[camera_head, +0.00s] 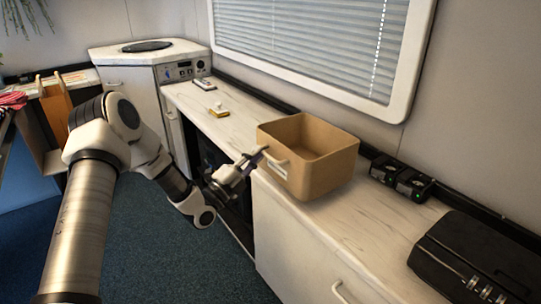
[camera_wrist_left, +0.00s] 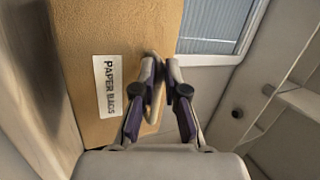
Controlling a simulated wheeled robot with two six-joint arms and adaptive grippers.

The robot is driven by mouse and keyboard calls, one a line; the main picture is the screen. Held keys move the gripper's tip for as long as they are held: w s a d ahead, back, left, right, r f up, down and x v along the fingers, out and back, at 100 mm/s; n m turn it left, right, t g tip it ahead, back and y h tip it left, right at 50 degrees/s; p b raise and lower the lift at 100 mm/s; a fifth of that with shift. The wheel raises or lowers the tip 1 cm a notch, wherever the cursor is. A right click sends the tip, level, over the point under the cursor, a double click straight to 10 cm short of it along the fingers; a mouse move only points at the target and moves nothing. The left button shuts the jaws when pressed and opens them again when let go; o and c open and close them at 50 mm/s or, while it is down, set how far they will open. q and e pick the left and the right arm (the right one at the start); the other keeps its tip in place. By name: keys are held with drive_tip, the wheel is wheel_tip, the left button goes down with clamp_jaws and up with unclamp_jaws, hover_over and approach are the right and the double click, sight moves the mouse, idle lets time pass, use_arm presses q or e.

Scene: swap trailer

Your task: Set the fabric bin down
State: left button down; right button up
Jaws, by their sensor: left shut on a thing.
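The tan fabric bin (camera_head: 325,177) is at the front edge of the white counter (camera_head: 378,223) in the head view, open side up. I cannot tell whether its base rests fully on the counter or hangs slightly above it. My left gripper (camera_head: 256,160) is shut on the pale handle at the bin's left side. In the left wrist view, the bin (camera_wrist_left: 125,30) shows a "PAPER BAGS" label, and the gripper (camera_wrist_left: 166,82) closes around the handle beside it. The visible inside of the bin looks empty. My right gripper is not in view.
Black chargers (camera_head: 401,180) stand just right of the bin, against the wall. A black case (camera_head: 478,262) lies farther right. A small yellow-and-white item (camera_head: 219,113) and a grey device (camera_head: 203,84) lie on the counter to the left, with bare counter around them.

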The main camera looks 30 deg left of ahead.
sight(255, 143)
use_arm(q)
drive_tip(key=w+a, duration=0.1)
drive_tip(key=w, duration=0.1)
drive_tip(key=w+a, duration=0.2)
drive_tip(key=w, duration=0.1)
drive_tip(key=w+a+f+b, duration=0.1)
drive_tip(key=w+a, duration=0.1)
drive_tip(key=shift+w+f, duration=0.1)
drive_tip(key=shift+w, duration=0.3)
drive_tip(key=shift+w+a+f, duration=0.1)
drive_tip(key=shift+w+f, duration=0.1)
drive_tip(key=shift+f, duration=0.05)
wheel_tip(255, 143, down, 3)
drive_tip(key=shift+r+b, duration=0.1)
drive_tip(key=shift+b, duration=0.35)
drive_tip(key=c, duration=1.2)
unclamp_jaws()
drive_tip(key=shift+s, duration=0.1)
